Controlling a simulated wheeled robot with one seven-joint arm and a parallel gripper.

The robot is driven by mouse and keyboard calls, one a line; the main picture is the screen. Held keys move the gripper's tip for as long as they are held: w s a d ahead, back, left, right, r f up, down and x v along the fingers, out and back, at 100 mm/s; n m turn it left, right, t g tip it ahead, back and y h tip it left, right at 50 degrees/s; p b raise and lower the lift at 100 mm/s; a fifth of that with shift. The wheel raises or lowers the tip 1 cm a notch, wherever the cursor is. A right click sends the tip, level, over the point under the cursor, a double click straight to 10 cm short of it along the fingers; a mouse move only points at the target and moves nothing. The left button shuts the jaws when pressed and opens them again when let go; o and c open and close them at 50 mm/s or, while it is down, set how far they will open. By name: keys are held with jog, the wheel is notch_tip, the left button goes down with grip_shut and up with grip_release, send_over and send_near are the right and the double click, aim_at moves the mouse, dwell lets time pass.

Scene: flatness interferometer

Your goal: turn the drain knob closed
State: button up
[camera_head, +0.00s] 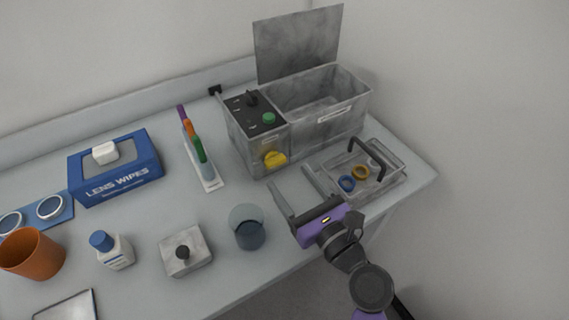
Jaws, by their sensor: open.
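The grey machine (310,125) stands at the back right of the table with its lid raised and its tank open. A yellow knob (275,159) sits low on its front face, which I take for the drain knob; its exact turn position is too small to tell. A black knob (252,98) and a green button (268,118) are on its dark top panel. My gripper (291,178) is open and empty, its two fingers pointing toward the machine's front. The fingers are in front of the yellow knob and appear apart from it.
A clear tray (390,189) with a dark handle and coloured rings is right of my gripper. A dark cup (248,230), a grey block with a knob (186,252), a pen rack (208,176) and a lens wipes box (115,170) stand to the left.

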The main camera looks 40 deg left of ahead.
aim_at(278, 163)
jog(key=x, duration=0.5)
jog(key=shift+w+a, duration=0.1)
jog(key=shift+a, duration=0.25)
jog(key=shift+c, duration=0.5)
jog(key=c, duration=1.3)
jog(key=shift+o, duration=0.2)
